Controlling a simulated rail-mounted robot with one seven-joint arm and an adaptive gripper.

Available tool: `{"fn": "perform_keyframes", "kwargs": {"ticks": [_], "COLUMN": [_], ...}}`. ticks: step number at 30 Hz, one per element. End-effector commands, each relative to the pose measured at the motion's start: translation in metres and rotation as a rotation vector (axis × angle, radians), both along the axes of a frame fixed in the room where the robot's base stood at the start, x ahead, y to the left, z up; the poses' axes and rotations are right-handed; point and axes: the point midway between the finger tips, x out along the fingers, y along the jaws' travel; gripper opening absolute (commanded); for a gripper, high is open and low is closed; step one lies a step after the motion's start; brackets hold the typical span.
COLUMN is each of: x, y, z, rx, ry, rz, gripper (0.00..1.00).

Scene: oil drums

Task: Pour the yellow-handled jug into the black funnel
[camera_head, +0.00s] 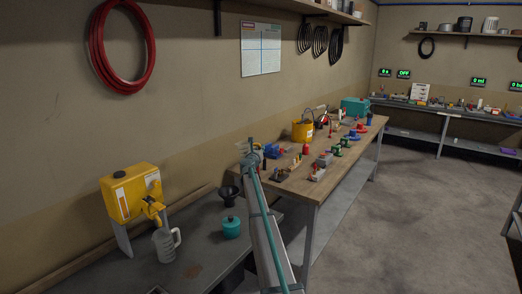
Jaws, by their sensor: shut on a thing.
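The black funnel (229,193) stands upright on the dark bench at the left. A grey jug (165,247) with a grey-looking handle stands on the same bench, below the yellow tap. I cannot make out a jug with a clearly yellow handle. My arm rises from the bottom centre. My gripper (249,153) seems to be at its far end, small in view, above the near left corner of the wooden table and beyond the funnel. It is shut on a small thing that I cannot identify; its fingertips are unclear.
A yellow tank (132,192) with a yellow tap (152,208) stands left of the funnel. A teal pot (231,228) sits right in front of the funnel. The floor (410,225) at right is clear.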

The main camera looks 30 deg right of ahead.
Motion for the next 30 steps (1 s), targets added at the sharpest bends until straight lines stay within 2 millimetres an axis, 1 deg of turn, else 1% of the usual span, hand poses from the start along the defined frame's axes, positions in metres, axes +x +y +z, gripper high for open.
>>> {"fn": "perform_keyframes", "kwargs": {"ticks": [30], "x": [0.009], "y": [0.013], "z": [-0.027], "rx": [-0.12], "ry": [0.081], "rz": [0.0], "gripper": [0.0]}}
